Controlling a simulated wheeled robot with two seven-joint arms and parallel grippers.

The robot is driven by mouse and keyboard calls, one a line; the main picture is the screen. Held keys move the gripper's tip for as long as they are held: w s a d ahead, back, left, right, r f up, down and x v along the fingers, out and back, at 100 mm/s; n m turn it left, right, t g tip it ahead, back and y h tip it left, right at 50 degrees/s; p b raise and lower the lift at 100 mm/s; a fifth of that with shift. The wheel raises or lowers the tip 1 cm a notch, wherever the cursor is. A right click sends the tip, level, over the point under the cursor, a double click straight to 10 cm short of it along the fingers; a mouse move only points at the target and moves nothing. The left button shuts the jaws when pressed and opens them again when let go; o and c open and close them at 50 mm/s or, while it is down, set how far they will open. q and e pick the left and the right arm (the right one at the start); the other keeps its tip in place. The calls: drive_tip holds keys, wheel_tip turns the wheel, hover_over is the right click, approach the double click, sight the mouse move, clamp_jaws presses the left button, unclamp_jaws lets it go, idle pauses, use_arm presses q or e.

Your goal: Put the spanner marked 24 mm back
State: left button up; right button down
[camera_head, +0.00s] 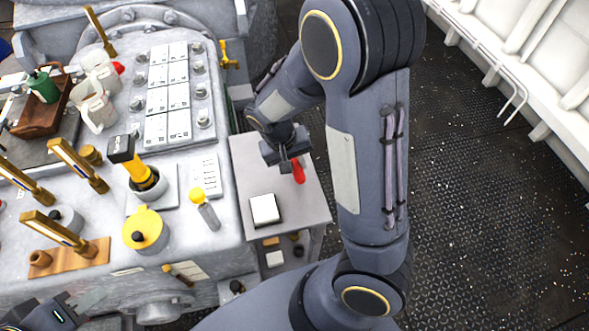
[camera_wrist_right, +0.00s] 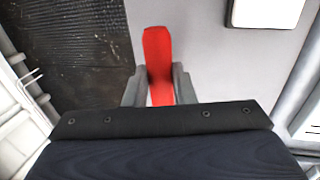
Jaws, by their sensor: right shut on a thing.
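My right gripper (camera_head: 291,162) is shut on a red-handled thing (camera_head: 298,172) above the grey side table. In the right wrist view, the red piece (camera_wrist_right: 158,65) stands between the two fingers (camera_wrist_right: 159,88). I cannot tell whether it is the spanner, and no 24 mm mark is readable. Its far part is hidden by the gripper in the head view. My left gripper (camera_head: 82,300) is at the lower left edge of the head view, apart from the machine's objects; its finger gap is unclear.
The grey side table (camera_head: 285,190) holds a white-topped block (camera_head: 264,210); it also shows in the right wrist view (camera_wrist_right: 266,10). Left of it, the machine deck carries yellow levers (camera_head: 75,163), a yellow lidded pot (camera_head: 146,232) and a panel of white labels (camera_head: 168,95). Dark floor lies right.

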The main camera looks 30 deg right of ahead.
drive_tip(key=shift+f, duration=1.55)
drive_tip(key=c, duration=1.2)
unclamp_jaws()
drive_tip(key=s+p+v, duration=0.1)
drive_tip(key=v, duration=1)
drive_tip(key=s+a+r+n+t+y, duration=0.2)
drive_tip(key=s+r+t+y, duration=0.4)
drive_tip(key=s, duration=0.8)
drive_tip(key=shift+a+r+t+y, duration=0.15)
drive_tip(key=shift+r+t+y, duration=0.15)
drive_tip(key=shift+r, duration=1.25)
